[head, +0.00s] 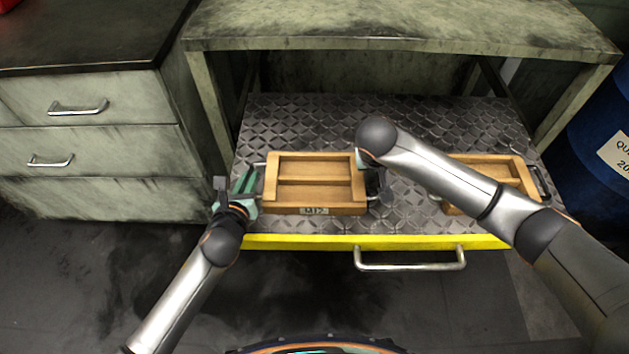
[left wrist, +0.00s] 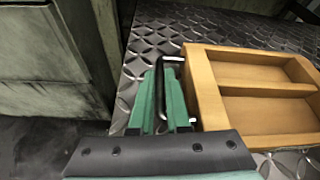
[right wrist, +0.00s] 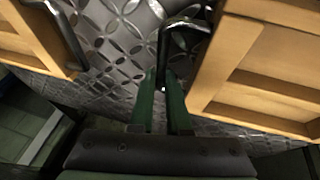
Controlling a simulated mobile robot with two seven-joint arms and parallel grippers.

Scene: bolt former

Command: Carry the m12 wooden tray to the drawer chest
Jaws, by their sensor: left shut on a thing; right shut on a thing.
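The M12 wooden tray (head: 314,209) rests on the metal pull-out shelf, empty, with two compartments and a metal handle at each end. My left gripper (head: 252,186) is at its left end; the left wrist view shows the fingers (left wrist: 163,105) shut on the black handle (left wrist: 160,85). My right gripper is mostly hidden behind my forearm in the head view; in the right wrist view its fingers (right wrist: 162,95) are shut on the tray's other handle (right wrist: 165,55). The drawer chest (head: 105,140) stands at the left, with a dark top and two bar handles showing.
A second wooden tray (head: 528,180) sits on the shelf (head: 400,215) at the right, partly behind my right arm. The shelf has a yellow front edge (head: 330,242) and a bar handle (head: 410,262). A bench top (head: 400,25) overhangs the back. A blue barrel (head: 595,150) stands right.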

